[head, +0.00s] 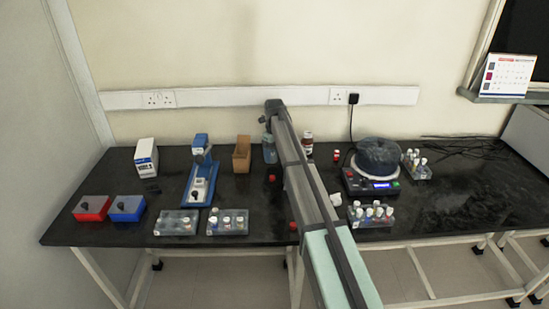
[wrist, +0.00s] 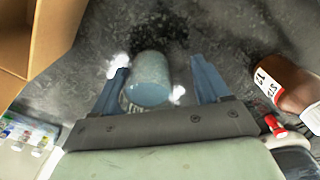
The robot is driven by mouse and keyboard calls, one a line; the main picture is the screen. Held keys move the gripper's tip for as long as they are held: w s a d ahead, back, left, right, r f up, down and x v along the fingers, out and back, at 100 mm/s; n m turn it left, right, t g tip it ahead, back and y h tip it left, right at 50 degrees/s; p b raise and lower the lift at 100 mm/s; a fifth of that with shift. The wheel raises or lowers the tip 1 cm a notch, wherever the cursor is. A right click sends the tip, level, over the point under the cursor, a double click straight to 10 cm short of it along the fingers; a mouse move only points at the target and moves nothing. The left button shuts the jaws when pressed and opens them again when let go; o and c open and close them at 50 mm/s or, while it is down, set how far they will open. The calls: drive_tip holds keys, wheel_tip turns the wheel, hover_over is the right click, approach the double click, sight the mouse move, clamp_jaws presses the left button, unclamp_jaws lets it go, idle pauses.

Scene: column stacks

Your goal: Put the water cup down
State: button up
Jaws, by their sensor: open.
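The water cup (wrist: 150,80) is a bluish, cylindrical vessel standing on the dark bench, between the two fingers of my gripper (wrist: 162,88) in the wrist view. The fingers are apart, with a visible gap between the cup and the right finger; the left finger is close to the cup, and I cannot tell whether it touches. In the head view the cup (head: 269,149) is near the back of the bench, just left of my arm. My gripper shows only partly there (head: 271,118), above the cup. The cup's lower part is partly hidden by the gripper body.
A brown cardboard box (head: 242,155) stands left of the cup, and a brown bottle with a white label (head: 307,143) stands right. Red caps (head: 272,178) lie nearby. A scale with a dark pot (head: 378,156) is further right. Vial racks (head: 227,223) sit at the front.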

wheel_tip(320, 180, up, 10)
idle(0.4)
drive_tip(key=o, duration=0.5)
drive_tip(key=shift+f, duration=0.1)
wheel_tip(320, 180, up, 14)
drive_tip(key=shift+f, duration=0.1)
idle(0.5)
